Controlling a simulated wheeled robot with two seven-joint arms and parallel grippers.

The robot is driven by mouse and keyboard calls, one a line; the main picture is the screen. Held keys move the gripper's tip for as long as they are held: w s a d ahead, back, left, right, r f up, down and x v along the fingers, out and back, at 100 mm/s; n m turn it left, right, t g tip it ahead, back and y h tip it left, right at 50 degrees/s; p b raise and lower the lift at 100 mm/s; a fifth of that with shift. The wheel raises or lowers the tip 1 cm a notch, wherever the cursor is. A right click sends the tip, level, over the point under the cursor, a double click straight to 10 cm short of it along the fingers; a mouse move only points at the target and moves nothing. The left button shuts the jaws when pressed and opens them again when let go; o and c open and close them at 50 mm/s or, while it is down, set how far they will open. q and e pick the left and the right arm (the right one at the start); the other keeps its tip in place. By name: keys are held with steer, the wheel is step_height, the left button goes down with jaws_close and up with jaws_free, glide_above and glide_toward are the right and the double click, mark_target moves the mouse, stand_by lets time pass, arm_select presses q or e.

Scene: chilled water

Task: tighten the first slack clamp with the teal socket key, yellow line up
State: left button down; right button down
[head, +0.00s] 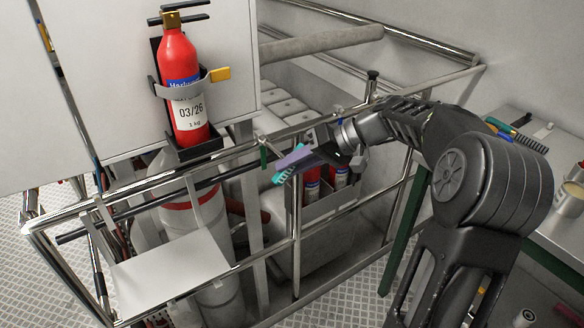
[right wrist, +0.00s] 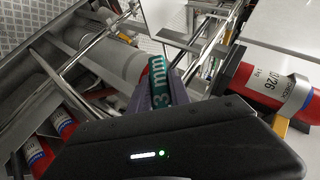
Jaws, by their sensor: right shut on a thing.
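My right gripper (head: 291,164) reaches in from the right, over the metal railing. It is shut on the teal socket key (head: 282,178), which shows at the purple fingertips. In the right wrist view the key (right wrist: 157,82) carries a "3 mm" marking and stands out just past the fingers. I cannot tell whether the key touches anything. A small green piece (head: 263,156) is on the rail just left of the gripper; I cannot tell what it is. No clamp or yellow line can be made out clearly. My left gripper is not in view.
A red fire extinguisher (head: 182,90) hangs on the white cabinet (head: 110,70), left of the gripper. Red cylinders (head: 311,182) stand in a rack behind the railing (head: 220,160). A white panel (head: 170,272) lies low left. A bench (head: 552,140) with loose items is at right.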

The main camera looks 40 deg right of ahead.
stand_by(0.5)
steer(key=shift+f+y+b, duration=0.1)
steer(key=shift+y+b, duration=0.3)
steer(key=shift+m, duration=0.3)
steer(key=shift+y, duration=0.3)
